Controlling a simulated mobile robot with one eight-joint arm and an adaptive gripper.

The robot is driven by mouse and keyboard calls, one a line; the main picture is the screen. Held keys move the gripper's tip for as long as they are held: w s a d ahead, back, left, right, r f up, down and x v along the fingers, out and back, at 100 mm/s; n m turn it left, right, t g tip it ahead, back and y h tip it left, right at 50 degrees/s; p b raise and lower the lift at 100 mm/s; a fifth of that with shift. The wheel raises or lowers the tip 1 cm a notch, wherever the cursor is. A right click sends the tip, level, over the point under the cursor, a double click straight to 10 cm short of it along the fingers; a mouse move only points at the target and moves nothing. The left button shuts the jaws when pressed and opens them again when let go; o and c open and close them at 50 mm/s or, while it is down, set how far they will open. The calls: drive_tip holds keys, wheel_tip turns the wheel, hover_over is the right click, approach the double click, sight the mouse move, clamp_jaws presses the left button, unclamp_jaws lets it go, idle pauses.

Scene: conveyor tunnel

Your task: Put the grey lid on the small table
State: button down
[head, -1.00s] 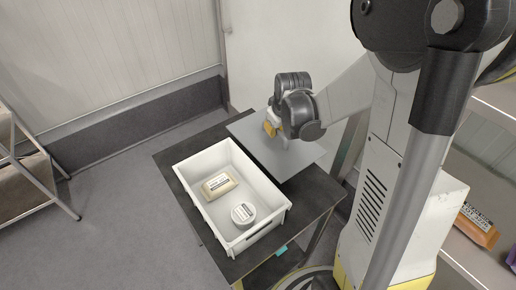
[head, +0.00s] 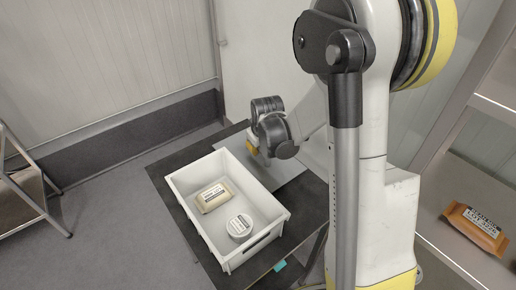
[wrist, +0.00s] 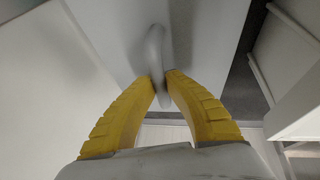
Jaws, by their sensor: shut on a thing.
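The grey lid (head: 286,173) is a flat sheet with a loop handle (wrist: 156,48). In the head view it lies flat behind and right of the white crate, over the dark table (head: 292,212). My gripper (head: 254,150) is at the lid from above. In the wrist view its two yellow fingers (wrist: 160,86) are closed on the handle, and the lid's pale underlying surface (wrist: 100,30) fills the top. I cannot tell whether the lid touches the table or hangs just above it. My arm hides its right part.
The white crate (head: 268,236) takes up the table's front left and holds a tan packet (head: 214,196) and a round tub (head: 240,226). A metal-legged stand (head: 30,172) is at the far left. A shelf with an orange packet (head: 474,228) is at the right.

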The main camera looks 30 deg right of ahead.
drive_tip(key=c, duration=1.5)
unclamp_jaws()
drive_tip(key=shift+f, duration=0.1)
drive_tip(key=shift+c, duration=0.2)
drive_tip(key=shift+r+p, duration=0.3)
drive_tip(key=shift+r, duration=0.1)
drive_tip(key=p+v, duration=0.4)
drive_tip(key=v, duration=0.8)
drive_tip(key=s+a+r+m, duration=0.1)
drive_tip(key=s+a+r, duration=0.2)
drive_tip(key=s, duration=0.3)
drive_tip(key=s+a+r+t, duration=0.1)
drive_tip(key=s+a+r, duration=0.2)
drive_tip(key=s, duration=0.3)
drive_tip(key=s+a+r+m+t+y, duration=0.1)
drive_tip(key=s+a+r, duration=0.2)
drive_tip(key=s, duration=0.3)
drive_tip(key=shift+a+m, duration=0.3)
drive_tip(key=shift+a, duration=0.55)
drive_tip(key=shift+w+r, duration=0.1)
